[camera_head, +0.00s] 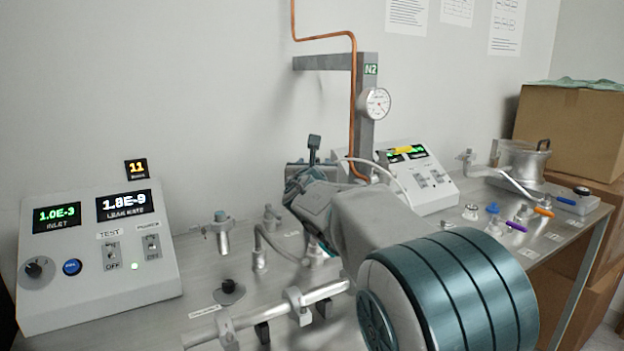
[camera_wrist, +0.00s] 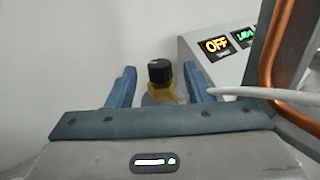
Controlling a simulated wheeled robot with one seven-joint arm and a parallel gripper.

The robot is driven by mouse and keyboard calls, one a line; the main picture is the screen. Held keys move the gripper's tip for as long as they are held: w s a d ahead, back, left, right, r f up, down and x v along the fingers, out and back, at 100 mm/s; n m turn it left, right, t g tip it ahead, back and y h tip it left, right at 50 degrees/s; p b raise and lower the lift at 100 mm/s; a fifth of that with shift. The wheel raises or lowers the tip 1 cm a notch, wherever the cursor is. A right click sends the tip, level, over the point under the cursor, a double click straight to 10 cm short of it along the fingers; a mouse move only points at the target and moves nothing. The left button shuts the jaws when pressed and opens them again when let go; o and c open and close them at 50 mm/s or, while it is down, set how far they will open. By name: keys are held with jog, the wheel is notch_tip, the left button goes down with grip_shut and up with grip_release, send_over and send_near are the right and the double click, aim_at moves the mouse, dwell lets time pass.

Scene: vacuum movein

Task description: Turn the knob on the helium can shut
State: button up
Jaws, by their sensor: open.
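A black ribbed knob (camera_wrist: 159,71) tops a yellow-brass neck (camera_wrist: 161,92), with a pale rounded body partly showing below. This appears to be the helium can, though I see no label. My gripper (camera_wrist: 160,82) is open, with one blue finger on each side of the knob and neck. Gaps show between the fingers and the knob, and nothing is held. In the head view my gripper (camera_head: 305,175) is over the back of the bench, and my arm hides the can there.
A console (camera_head: 95,250) with lit displays stands left on the bench. A second console (camera_head: 425,178) stands right of my gripper. A grey post (camera_head: 365,110) with a gauge (camera_head: 375,103) and copper pipe (camera_head: 353,85) rises close by. A white hose (camera_wrist: 240,93) passes near the right finger.

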jog(key=s, duration=0.9)
jog(key=shift+d, duration=0.1)
